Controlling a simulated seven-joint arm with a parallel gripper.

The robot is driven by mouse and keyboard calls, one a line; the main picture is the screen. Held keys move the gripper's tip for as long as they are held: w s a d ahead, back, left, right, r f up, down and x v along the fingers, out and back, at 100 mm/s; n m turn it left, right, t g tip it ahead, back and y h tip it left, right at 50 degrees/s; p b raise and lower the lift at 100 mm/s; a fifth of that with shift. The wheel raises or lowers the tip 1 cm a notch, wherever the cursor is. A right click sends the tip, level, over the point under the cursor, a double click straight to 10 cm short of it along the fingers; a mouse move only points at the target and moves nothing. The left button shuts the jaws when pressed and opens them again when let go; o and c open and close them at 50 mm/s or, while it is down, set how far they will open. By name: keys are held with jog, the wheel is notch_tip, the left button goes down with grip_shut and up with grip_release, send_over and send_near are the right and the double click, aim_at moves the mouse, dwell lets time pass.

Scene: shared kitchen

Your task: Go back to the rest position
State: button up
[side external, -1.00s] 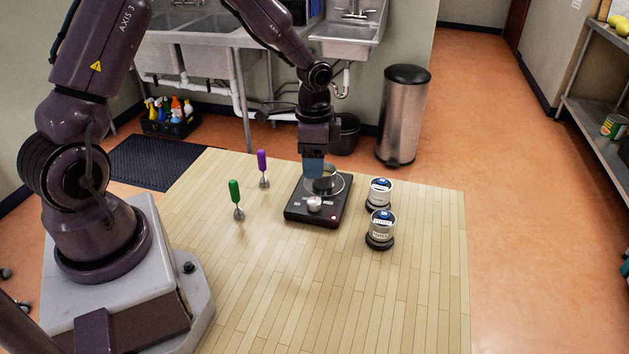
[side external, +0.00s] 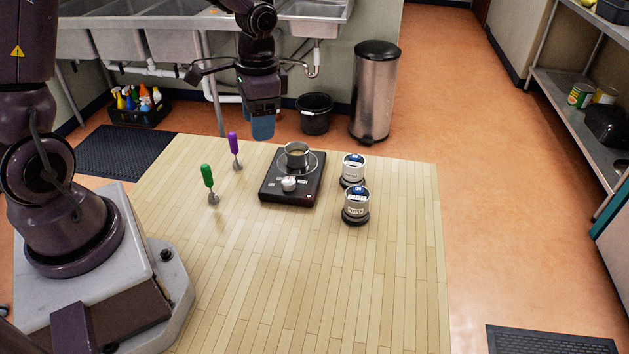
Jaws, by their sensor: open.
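My gripper (side external: 263,128) hangs pointing down above the back edge of the wooden table (side external: 300,270), up and to the left of a small metal pot. It is open and nothing shows in it. The pot (side external: 297,155) stands upright on the round plate of a black hot plate (side external: 277,195), apart from my gripper. The hot plate has a pale knob (side external: 289,184) at its front.
A green-handled utensil (side external: 208,178) and a purple-handled one (side external: 234,146) stand upright left of the hot plate. Two labelled cans (side external: 352,170), (side external: 357,201) sit on dark bases at its right. The front of the table is clear. A trash bin (side external: 374,95) stands behind.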

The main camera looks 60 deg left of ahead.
jog(key=s+d+r+n+t, duration=0.1)
jog(key=s+d+r+t, duration=0.2)
jog(key=s+r, duration=0.3)
jog(key=s+d+r+n+t, duration=0.1)
jog(key=s+d+r+t, duration=0.2)
jog(key=s+r, duration=0.3)
notch_tip(320, 180, up, 4)
jog(key=shift+s+d+r, duration=0.1)
jog(key=shift+s+d, duration=0.15)
jog(key=shift+d, duration=0.45)
